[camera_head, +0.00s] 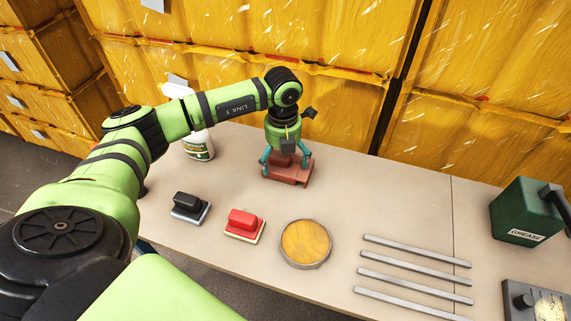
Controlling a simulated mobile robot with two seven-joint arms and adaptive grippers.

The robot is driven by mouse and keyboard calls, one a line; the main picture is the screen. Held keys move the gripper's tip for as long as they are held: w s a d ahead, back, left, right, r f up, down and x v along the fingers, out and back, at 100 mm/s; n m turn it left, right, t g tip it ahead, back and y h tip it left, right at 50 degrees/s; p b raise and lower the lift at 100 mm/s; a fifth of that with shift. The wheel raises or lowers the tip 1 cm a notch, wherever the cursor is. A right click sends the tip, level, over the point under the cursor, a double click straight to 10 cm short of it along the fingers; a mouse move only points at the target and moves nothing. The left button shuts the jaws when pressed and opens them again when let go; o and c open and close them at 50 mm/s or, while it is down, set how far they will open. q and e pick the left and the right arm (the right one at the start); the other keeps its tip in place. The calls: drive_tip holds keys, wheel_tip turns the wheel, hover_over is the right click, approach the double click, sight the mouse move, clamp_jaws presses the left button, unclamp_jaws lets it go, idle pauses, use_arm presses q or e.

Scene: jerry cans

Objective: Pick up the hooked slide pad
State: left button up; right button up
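My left gripper (287,160) points down at the back of the table, over a reddish-brown block with a flat base (288,179). Its teal fingers are spread apart, one near each side of the block's upper part. I cannot tell whether they touch it. The gripper hides the top of the block, so I cannot tell if it has a hook. Two other handled pads stand nearer the front: a black one on a grey base (190,207) and a red one on a pale base (244,224). My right gripper is not in view.
A round wooden-topped disc (305,243) and several grey metal bars (415,268) lie on the table (360,190). A green grease can (524,212) and a dark plate (535,300) are at the right. A white bottle (199,147) stands behind my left arm. Yellow containers (280,50) stand behind.

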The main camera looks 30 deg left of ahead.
use_arm(q)
drive_tip(key=c, duration=0.6)
drive_tip(key=shift+s+d+r, duration=0.1)
drive_tip(key=shift+s, duration=0.15)
drive_tip(key=c, duration=0.6)
drive_tip(key=shift+c, duration=0.2)
